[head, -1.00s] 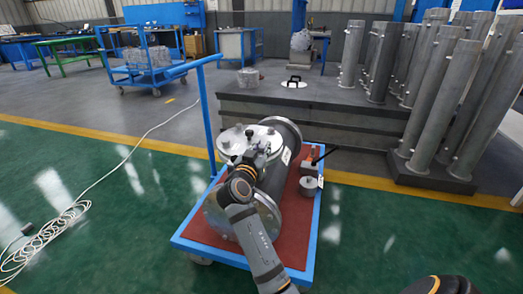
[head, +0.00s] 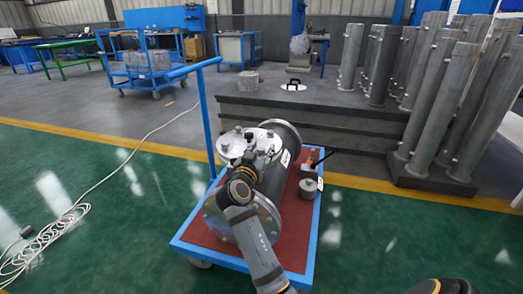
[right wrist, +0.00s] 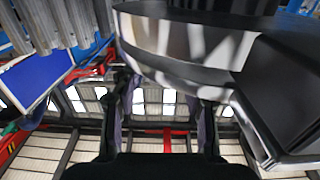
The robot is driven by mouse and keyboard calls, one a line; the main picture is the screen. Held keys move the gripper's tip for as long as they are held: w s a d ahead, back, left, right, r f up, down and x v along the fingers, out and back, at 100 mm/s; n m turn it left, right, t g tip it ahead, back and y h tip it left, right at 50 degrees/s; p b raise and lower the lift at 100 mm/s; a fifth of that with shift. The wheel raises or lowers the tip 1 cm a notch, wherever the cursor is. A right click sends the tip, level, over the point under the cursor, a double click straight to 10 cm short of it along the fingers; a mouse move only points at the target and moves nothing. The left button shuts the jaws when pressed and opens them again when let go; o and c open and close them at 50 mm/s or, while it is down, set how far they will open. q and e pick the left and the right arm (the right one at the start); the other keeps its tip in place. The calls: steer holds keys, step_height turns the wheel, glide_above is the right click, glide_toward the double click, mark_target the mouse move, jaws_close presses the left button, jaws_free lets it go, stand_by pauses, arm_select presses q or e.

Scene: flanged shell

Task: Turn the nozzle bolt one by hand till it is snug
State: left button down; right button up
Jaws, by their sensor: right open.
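The grey flanged shell (head: 272,180) lies on the red-topped cart, with a pale round nozzle flange (head: 236,146) facing up at its far left. Small bolts stand around the flange's rim. My right gripper (head: 262,150) is at the flange's right side; the nozzle bolt one cannot be singled out there. In the right wrist view the two fingers of this gripper (right wrist: 165,108) stand apart with nothing seen between them. The metal edge of a round flange (right wrist: 195,45) is close above them. My left gripper is not in view.
The cart (head: 210,254) has a blue frame and an upright handle at its left. A small grey cylinder (head: 303,187) and a block with a black handle (head: 309,167) sit on its right side. Tall tubes (head: 450,100) stand behind right. A white cable (head: 45,238) lies left.

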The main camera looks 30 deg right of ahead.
mark_target(261, 150)
step_height(261, 150, up, 10)
stand_by(0.3)
stand_by(0.3)
